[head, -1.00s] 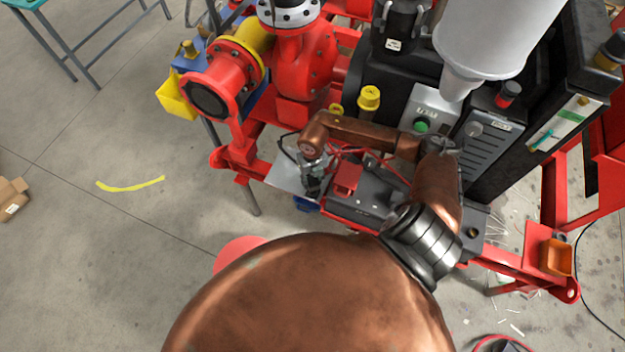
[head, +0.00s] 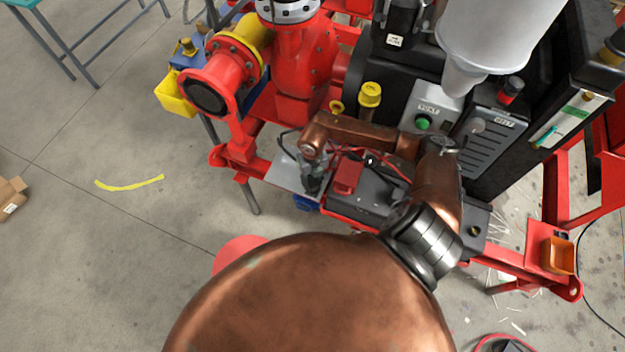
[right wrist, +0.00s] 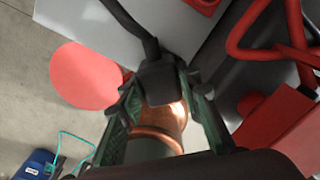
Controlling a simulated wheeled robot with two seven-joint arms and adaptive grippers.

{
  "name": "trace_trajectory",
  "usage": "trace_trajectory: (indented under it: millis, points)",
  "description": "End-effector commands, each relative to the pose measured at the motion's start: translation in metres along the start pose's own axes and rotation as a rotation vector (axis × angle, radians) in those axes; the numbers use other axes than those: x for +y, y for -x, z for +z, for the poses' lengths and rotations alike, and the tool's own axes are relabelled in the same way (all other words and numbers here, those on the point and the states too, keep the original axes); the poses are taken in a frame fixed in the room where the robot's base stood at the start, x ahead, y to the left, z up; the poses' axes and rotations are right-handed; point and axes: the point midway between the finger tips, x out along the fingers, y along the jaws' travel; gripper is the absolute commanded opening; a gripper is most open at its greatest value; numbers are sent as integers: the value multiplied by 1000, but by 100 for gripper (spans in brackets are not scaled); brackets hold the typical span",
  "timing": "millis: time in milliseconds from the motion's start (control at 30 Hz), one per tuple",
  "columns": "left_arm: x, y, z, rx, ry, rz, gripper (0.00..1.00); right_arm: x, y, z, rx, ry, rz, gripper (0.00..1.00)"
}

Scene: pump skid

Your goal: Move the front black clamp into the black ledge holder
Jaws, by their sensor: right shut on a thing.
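The black clamp (right wrist: 160,82) is between the green-lined fingers of my right gripper (right wrist: 160,100) in the right wrist view. A black cable runs up from it. In the head view my right gripper (head: 313,180) points down over the grey plate (head: 284,176) at the left end of the skid's front, left of the red block (head: 347,177). The clamp is hard to make out there. I cannot clearly pick out the black ledge holder in either view. My left gripper is not in view.
A dark battery-like box (head: 371,205) lies right of the plate, with red cables (head: 385,163) above it. A blue holder (head: 306,203) hangs at the plate's front edge. The floor on the left is mostly clear.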

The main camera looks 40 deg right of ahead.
Motion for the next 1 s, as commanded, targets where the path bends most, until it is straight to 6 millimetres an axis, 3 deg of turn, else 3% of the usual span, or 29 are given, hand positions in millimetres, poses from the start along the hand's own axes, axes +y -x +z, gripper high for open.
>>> trace_trajectory:
  millis: [933, 967, 1000]
  points:
    - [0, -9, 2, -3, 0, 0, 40, 0, -14, 0, -1, 0, 1, 0]
    - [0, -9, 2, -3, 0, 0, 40, 0, -14, 0, -1, 0, 1, 33]
    - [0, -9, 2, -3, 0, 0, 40, 0, -14, 0, -1, 0, 1, 36]
